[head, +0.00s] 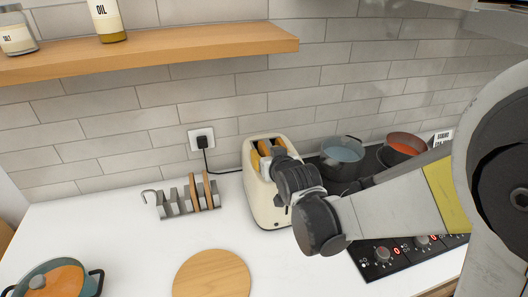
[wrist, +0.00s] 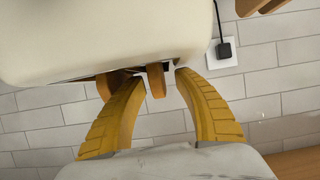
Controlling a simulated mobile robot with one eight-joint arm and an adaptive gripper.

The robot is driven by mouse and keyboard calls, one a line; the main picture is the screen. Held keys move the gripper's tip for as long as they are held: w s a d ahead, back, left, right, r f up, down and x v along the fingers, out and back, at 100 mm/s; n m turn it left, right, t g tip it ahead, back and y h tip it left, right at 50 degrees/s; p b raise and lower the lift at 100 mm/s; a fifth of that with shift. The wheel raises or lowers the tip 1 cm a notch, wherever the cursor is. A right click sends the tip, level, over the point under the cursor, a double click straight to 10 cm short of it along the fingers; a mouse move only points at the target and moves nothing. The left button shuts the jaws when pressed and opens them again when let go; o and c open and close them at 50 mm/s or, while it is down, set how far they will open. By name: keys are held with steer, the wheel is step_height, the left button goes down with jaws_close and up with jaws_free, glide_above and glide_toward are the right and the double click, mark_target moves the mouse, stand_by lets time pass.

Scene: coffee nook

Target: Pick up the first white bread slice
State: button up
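My gripper (wrist: 157,88) is open over the cream toaster (head: 265,200). In the wrist view its two yellow fingers stand apart, tips close to the toaster top (wrist: 110,35). A narrow brown-edged slice (wrist: 156,80) shows between the fingertips, with gaps on both sides. Another brown edge (wrist: 103,86) shows beside the left finger, partly hidden by it. In the head view, my wrist covers much of the toaster top. Two brown-crusted bread slices, one at the left (head: 194,194) and one at the right (head: 208,191), stand in the grey toast rack (head: 172,208).
A round wooden board (head: 212,275) lies on the white counter in front. A lidded pot (head: 55,280) stands at the front left. Two pots, one blue-grey (head: 342,155) and one red-brown (head: 403,150), are on the hob behind my arm. A wooden shelf (head: 180,45) runs above.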

steer(key=shift+w+f, duration=0.15)
steer(key=shift+w, duration=0.2)
steer(key=shift+c, duration=0.4)
jaws_close()
step_height(320, 180, up, 10)
steer(key=p, duration=0.3)
steer(key=shift+s, duration=0.1)
